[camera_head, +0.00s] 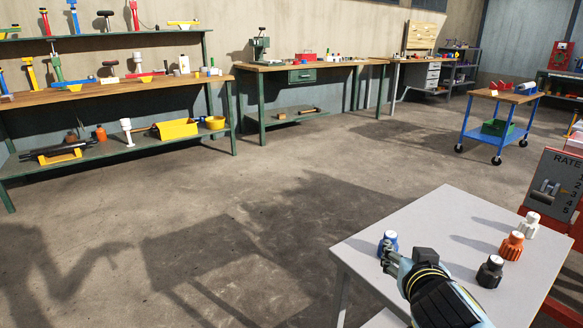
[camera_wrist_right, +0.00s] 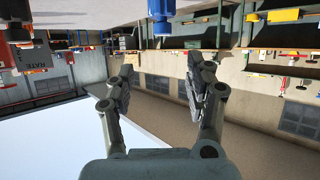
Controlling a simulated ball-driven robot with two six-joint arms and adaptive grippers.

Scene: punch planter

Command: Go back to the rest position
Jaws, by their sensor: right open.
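My right gripper (camera_head: 391,260) is above the left part of the grey table (camera_head: 430,222) in the head view. Its fingers are apart and empty in the wrist view (camera_wrist_right: 160,85). A blue bottle with a white cap (camera_head: 388,240) stands on the table just behind the fingertips in the head view. In the wrist view, which is upside down, a blue bottle (camera_wrist_right: 160,12) shows beyond the fingers, not between them. An orange bottle (camera_head: 512,246), a black bottle (camera_head: 490,272) and a white bottle (camera_head: 529,225) stand on the table's right side. My left gripper is not in view.
A red stand with a RATE panel (camera_head: 555,188) is beside the table's right edge. A blue cart (camera_head: 499,118) stands farther back. Long workbenches (camera_head: 118,150) with tools line the wall. The floor left of the table is clear.

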